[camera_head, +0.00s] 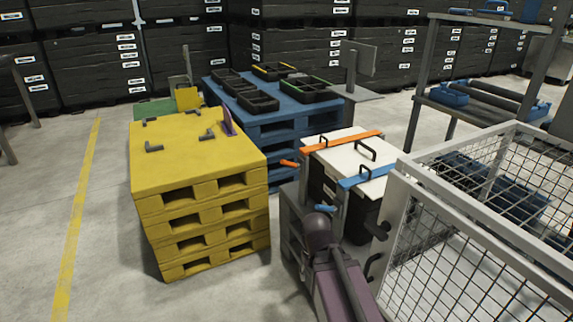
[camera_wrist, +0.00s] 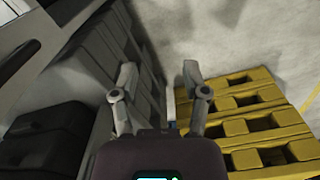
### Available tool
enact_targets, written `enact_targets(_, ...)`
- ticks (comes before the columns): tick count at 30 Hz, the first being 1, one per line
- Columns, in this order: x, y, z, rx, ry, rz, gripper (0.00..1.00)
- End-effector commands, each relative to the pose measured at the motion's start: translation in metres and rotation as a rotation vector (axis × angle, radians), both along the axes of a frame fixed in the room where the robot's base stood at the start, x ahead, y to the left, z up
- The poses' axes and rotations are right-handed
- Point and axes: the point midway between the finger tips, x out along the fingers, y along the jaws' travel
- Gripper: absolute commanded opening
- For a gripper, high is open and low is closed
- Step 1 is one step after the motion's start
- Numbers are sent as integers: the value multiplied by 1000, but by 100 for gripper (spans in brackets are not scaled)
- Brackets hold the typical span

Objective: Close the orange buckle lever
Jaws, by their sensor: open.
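The orange buckle lever (camera_head: 290,163) sticks out from the left side of a black box with a white lid (camera_head: 345,160), at the end of an orange strap (camera_head: 342,143). A blue strap (camera_head: 367,176) crosses the same lid, with a blue lever (camera_head: 325,208) at its left end. My gripper (camera_wrist: 160,78) is open in the wrist view, its two fingers spread apart. A narrow pale bluish strip shows between the fingers, and I cannot tell what it is. In the head view my arm stands in front of the box, and my fingers cannot be made out. The orange lever is not clearly visible in the wrist view.
A yellow pallet stack (camera_head: 200,175) stands left of the box and also shows in the wrist view (camera_wrist: 260,120). A blue pallet stack with black trays (camera_head: 272,105) is behind. A wire-mesh fence (camera_head: 470,215) is close on the right. The floor at left is clear.

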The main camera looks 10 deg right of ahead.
Motion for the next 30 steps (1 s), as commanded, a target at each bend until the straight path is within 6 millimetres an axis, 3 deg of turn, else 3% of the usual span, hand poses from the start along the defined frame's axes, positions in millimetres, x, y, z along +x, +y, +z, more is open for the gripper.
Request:
enact_targets(5,6,-2,-2,-20,-10,-6,64)
enact_targets(11,32,-16,-8,-127,-62,-40,64)
enact_targets(17,84,-30,-11,-328,-188,-83,64)
enact_targets(21,129,-37,-4,-487,-319,-102,64)
enact_targets(30,216,-25,27,-753,-627,-82,64)
